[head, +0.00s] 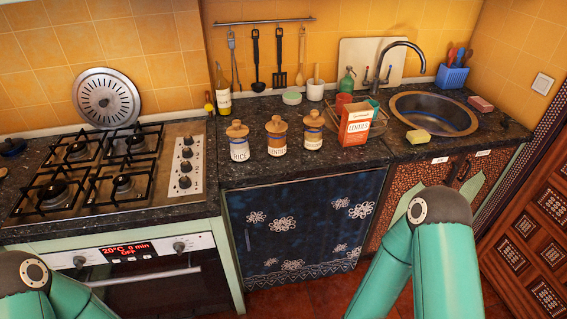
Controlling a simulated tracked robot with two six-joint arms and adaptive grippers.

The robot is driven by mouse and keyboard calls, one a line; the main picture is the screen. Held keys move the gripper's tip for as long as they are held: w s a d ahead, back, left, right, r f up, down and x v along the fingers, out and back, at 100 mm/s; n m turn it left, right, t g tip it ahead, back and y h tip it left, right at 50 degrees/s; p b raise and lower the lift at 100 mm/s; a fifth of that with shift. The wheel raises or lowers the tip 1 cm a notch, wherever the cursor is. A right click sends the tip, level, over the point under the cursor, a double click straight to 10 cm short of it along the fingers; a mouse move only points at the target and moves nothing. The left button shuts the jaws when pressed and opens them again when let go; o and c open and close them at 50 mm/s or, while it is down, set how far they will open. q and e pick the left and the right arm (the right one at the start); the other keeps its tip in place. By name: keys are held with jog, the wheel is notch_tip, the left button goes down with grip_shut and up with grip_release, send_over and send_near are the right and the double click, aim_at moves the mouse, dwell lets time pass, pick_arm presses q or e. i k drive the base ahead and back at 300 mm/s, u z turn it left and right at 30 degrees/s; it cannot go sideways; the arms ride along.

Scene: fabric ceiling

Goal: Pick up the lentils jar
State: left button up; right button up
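Three jars with wooden lids stand upright in a row on the dark counter. The middle, brownish jar (277,143) has a white label that seems to read LENTILS. The jars stand close together but apart. Only teal links of my arms show, at the lower left and lower right; neither gripper is in view.
A red and white box (355,124) stands right of the jars, before a dish rack. A gas hob (107,172) lies left, a sink (433,114) and yellow sponge (418,136) right. A bottle (223,98) stands behind. The counter strip before the jars is clear.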

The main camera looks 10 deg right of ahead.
aim_at(276, 143)
jog(key=z, duration=0.05)
jog(key=k, duration=0.45)
jog(key=z, duration=0.85)
jog(key=i, duration=1.7)
jog(key=z, duration=1.3)
jog(key=i, duration=0.15)
jog(key=u, duration=2.9)
jog(key=k, duration=0.4)
jog(key=u, duration=0.25)
